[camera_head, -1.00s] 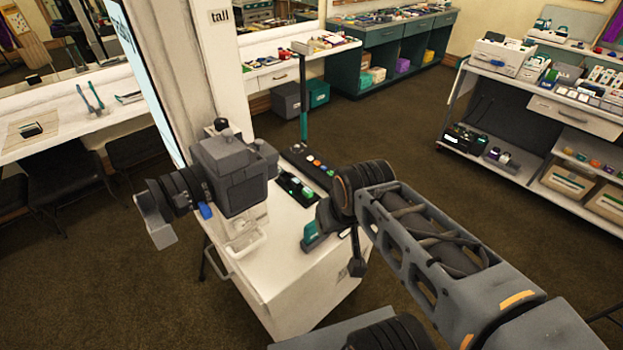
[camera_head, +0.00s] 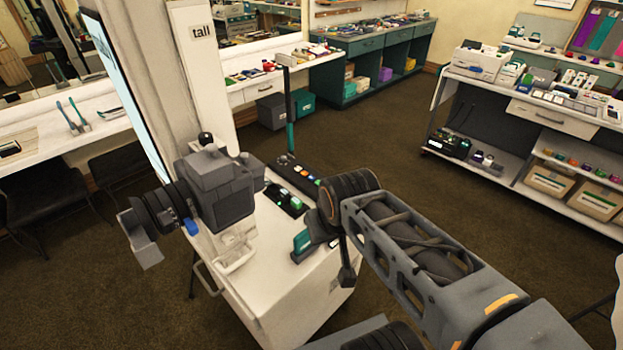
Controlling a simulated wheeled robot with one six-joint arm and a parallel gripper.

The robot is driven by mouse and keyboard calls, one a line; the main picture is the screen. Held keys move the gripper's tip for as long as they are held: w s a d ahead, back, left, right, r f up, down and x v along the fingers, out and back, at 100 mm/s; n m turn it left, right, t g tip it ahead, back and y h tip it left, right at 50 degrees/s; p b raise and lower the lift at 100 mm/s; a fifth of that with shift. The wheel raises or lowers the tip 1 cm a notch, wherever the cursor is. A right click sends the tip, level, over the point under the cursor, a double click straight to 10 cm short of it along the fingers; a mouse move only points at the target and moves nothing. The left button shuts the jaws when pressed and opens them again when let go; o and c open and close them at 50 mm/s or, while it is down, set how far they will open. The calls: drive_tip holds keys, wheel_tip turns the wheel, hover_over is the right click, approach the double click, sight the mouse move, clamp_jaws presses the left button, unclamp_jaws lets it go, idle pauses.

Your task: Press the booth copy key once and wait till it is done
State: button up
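The dark console (camera_head: 296,172) with a row of small coloured keys lies at the back of the white cabinet top. I cannot read which key is the copy key. A black unit (camera_head: 283,199) with green lights sits in front of the console. My arm reaches in from the lower right, and its far end is over the cabinet's right side. A thin dark part there, seemingly of my gripper (camera_head: 347,273), points down. The fingers are too hidden to show whether they are open or shut. I see no contact with a key.
A bulky dark grey device (camera_head: 222,195) with black rings stands out over the cabinet's (camera_head: 290,290) left side. A teal-and-dark item (camera_head: 302,241) is close beside my arm's end. A stocked shelf cart (camera_head: 510,110) stands at right. Brown floor between is clear.

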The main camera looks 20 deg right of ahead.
clamp_jaws()
idle(1.2)
